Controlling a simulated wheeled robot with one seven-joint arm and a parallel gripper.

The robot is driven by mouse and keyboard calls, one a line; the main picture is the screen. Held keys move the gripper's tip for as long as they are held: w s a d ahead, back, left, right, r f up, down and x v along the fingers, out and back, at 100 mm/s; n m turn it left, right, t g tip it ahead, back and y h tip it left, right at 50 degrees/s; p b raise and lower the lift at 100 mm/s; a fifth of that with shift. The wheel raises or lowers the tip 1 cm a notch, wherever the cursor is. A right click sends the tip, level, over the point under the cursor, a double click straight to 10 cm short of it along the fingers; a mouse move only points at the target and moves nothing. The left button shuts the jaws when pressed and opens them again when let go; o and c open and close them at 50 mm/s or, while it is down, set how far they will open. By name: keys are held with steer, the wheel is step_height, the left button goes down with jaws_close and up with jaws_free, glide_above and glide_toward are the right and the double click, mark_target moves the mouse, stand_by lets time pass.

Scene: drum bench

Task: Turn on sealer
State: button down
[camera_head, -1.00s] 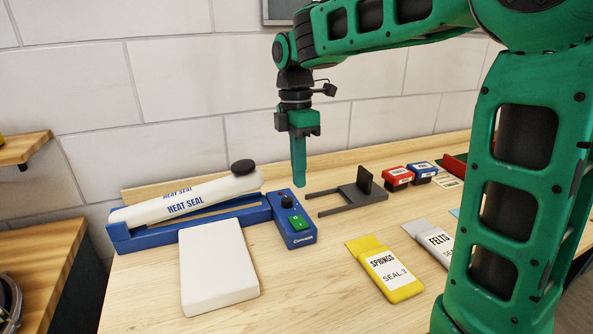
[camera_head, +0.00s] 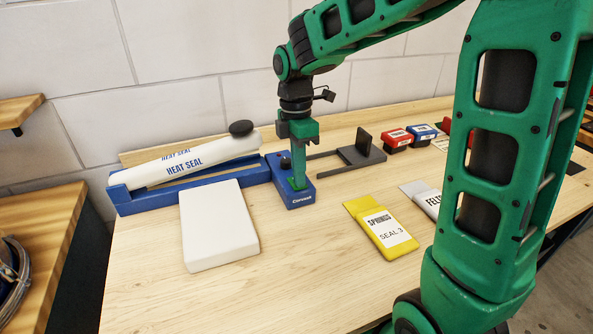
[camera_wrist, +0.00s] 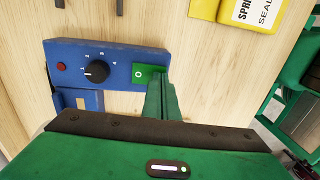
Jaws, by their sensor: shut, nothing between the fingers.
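The heat sealer (camera_head: 190,172) has a blue base, a white arm raised at a slant with a black knob, and a blue control box (camera_head: 300,201) at its right end. In the wrist view the control box (camera_wrist: 118,63) shows a black dial (camera_wrist: 97,71), a small red light (camera_wrist: 61,67) and a green rocker switch (camera_wrist: 146,76) marked O. My gripper (camera_head: 297,186) is shut and empty, pointing down with its tips at the green switch. In the wrist view its fingers (camera_wrist: 161,98) cover the switch's right part. Whether they touch or press it I cannot tell.
A white block (camera_head: 219,225) lies in front of the sealer. A yellow SPRINGS packet (camera_head: 382,228) and a grey FELTS packet (camera_head: 424,201) lie to the right. A dark grey fork-shaped holder (camera_head: 358,154) and red and blue boxes (camera_head: 397,139) stand behind them.

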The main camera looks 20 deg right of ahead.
steer(key=shift+s+f, duration=0.1)
steer(key=shift+f, duration=0.1)
stand_by(0.3)
steer(key=shift+w+r, duration=0.3)
steer(key=shift+w, duration=0.45)
steer(key=shift+r, duration=0.1)
steer(key=shift+r, duration=0.3)
step_height(320, 180, up, 13)
steer(key=s, duration=0.1)
steer(key=shift+s, duration=0.25)
